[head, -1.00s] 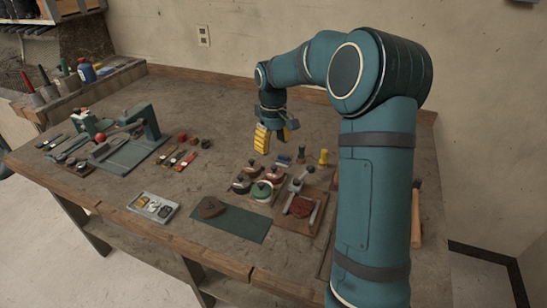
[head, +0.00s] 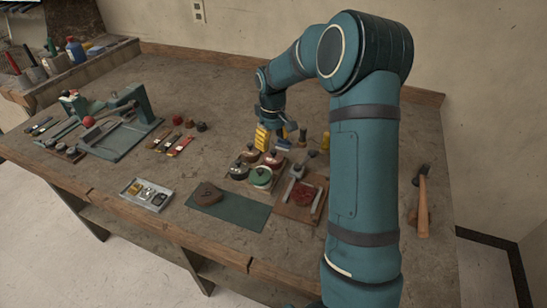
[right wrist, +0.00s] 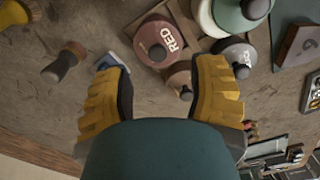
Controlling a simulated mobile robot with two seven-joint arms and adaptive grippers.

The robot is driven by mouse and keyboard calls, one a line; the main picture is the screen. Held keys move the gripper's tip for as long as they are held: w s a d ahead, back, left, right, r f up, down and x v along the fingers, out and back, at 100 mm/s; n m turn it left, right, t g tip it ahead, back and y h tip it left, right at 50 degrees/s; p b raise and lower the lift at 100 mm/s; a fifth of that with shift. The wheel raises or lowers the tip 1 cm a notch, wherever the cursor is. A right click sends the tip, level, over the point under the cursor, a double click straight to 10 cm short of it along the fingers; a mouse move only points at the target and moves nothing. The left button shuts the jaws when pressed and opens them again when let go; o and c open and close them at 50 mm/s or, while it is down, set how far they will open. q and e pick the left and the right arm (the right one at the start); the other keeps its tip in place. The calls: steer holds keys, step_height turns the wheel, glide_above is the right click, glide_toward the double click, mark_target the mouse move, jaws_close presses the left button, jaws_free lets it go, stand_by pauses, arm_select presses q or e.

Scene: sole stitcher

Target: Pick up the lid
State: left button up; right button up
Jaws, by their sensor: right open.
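Several round pots with knobbed lids stand together in a rack near the middle of the bench. In the head view, a green lid (head: 261,177), a reddish lid (head: 273,159) and dark lids show; which one the task means I cannot tell. In the right wrist view, a red lid (right wrist: 160,41) marked "RED" with a dark knob lies just beyond the fingertips. A green lid (right wrist: 238,18) on a pale pot and a grey lid (right wrist: 236,54) sit to its right. My right gripper (right wrist: 165,68) is open and empty, pointing down just behind the pots. It also shows in the head view (head: 270,138).
A wooden board (head: 299,207) with tools lies right of the pots. A green mat (head: 234,210) carries a brown piece (head: 206,194). Small upright tools (right wrist: 64,61) stand near the gripper. A hammer (head: 422,200) lies at the right.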

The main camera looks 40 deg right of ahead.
mark_target(273, 150)
step_height(273, 150, down, 5)
steer(key=shift+d+f+b, duration=0.15)
steer(key=shift+b, duration=0.6)
jaws_close()
